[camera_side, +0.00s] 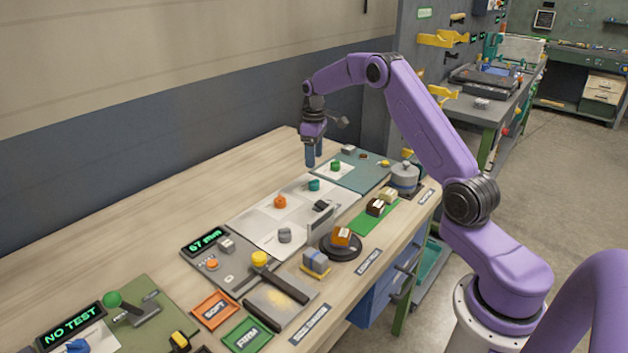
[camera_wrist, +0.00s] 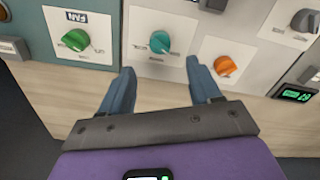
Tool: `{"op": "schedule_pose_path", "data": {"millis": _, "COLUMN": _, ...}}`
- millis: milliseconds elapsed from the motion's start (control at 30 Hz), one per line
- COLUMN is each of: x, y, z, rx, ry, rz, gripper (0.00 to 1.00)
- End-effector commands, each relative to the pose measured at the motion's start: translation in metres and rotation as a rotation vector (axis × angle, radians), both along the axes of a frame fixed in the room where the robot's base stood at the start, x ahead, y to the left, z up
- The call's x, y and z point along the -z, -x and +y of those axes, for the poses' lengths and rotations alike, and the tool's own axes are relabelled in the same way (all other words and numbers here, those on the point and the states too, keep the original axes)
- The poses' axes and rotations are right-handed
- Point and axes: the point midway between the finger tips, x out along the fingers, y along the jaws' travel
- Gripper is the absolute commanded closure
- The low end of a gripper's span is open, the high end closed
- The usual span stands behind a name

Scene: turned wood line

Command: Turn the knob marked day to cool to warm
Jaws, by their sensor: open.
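My gripper (camera_side: 314,160) is open and empty, above the bench near the green and teal knobs. In the wrist view its fingers (camera_wrist: 160,68) point towards the teal knob (camera_wrist: 160,42), which sits between and just beyond the tips, untouched. The teal knob also shows in the side view (camera_side: 314,185). A green knob (camera_wrist: 75,40) under a "FAN" label is to its left, and an orange knob (camera_wrist: 225,66) to its right. A dark grey knob (camera_wrist: 304,20) is at the far right. No "day" marking is readable, so I cannot tell which knob carries it.
The pale panel (camera_side: 257,226) lies beside a teal board (camera_side: 369,173). A grey lever block (camera_side: 320,206) and a grey knob (camera_side: 285,235) stand on the right. A round dark stand (camera_side: 341,251) and a green mat (camera_side: 366,222) lie along the front. Bare wood (camera_side: 190,205) is free behind.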

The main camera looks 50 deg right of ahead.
Motion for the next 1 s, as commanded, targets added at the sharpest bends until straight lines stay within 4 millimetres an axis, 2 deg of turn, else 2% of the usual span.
{"op": "schedule_pose_path", "data": {"millis": 33, "x": 0.011, "y": 0.001, "z": 0.0, "rx": 0.001, "ry": -0.001, "rz": 0.005, "gripper": 0.37}}
{"op": "schedule_pose_path", "data": {"millis": 200, "x": 0.042, "y": 0.001, "z": 0.0, "rx": 0.001, "ry": -0.001, "rz": 0.004, "gripper": 0.37}}
{"op": "schedule_pose_path", "data": {"millis": 400, "x": 0.072, "y": 0.001, "z": 0.0, "rx": 0.002, "ry": -0.001, "rz": 0.003, "gripper": 0.37}}
{"op": "schedule_pose_path", "data": {"millis": 633, "x": 0.088, "y": 0.0, "z": 0.0, "rx": 0.001, "ry": 0.0, "rz": 0.0, "gripper": 0.37}}
{"op": "schedule_pose_path", "data": {"millis": 933, "x": 0.09, "y": 0.0, "z": 0.0, "rx": 0.001, "ry": 0.0, "rz": 0.0, "gripper": 0.37}}
{"op": "schedule_pose_path", "data": {"millis": 1000, "x": 0.09, "y": 0.0, "z": 0.0, "rx": 0.001, "ry": 0.0, "rz": 0.0, "gripper": 0.6}}
